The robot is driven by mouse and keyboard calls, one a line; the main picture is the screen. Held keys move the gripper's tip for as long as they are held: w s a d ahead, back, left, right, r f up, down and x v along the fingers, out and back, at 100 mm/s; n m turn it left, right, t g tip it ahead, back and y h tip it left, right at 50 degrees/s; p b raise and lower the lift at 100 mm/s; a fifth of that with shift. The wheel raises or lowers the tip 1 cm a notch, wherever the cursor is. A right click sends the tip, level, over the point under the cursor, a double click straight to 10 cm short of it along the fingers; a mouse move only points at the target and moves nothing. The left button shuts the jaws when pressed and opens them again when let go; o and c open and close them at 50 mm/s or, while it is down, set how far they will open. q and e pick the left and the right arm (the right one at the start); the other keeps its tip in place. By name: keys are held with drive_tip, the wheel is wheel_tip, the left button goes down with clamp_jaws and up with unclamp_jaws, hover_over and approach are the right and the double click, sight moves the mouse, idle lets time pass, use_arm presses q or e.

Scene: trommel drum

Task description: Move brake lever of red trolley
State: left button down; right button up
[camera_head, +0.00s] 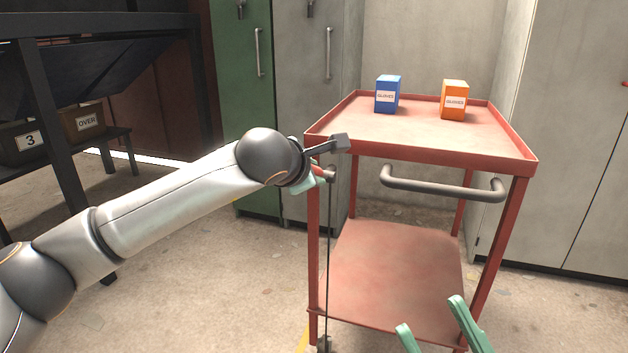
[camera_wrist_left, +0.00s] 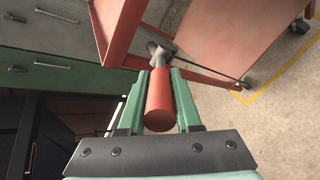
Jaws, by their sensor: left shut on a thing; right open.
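The red trolley (camera_head: 420,140) stands in front of me, with a grey push handle (camera_head: 440,188) on its near side. Its brake lever (camera_wrist_left: 160,98) has a red grip and a grey pivot, at the trolley's left front corner. In the head view only a bit of the red grip (camera_head: 318,170) shows. My left gripper (camera_head: 318,176) is shut on this red grip; the left wrist view shows its green fingers (camera_wrist_left: 161,88) on both sides of it. My right gripper (camera_head: 440,325) is open and empty at the bottom, in front of the lower shelf.
A blue box (camera_head: 386,97) and an orange box (camera_head: 454,100) stand on the trolley's top tray. Green and grey cabinets (camera_head: 290,90) stand behind. A dark rack (camera_head: 60,100) with numbered bins is at the left. The floor left of the trolley is clear.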

use_arm(q)
drive_tip(key=shift+f, duration=0.15)
drive_tip(key=c, duration=0.6)
unclamp_jaws()
drive_tip(key=p+v, duration=0.2)
drive_tip(key=v, duration=1)
drive_tip(key=shift+s, duration=0.2)
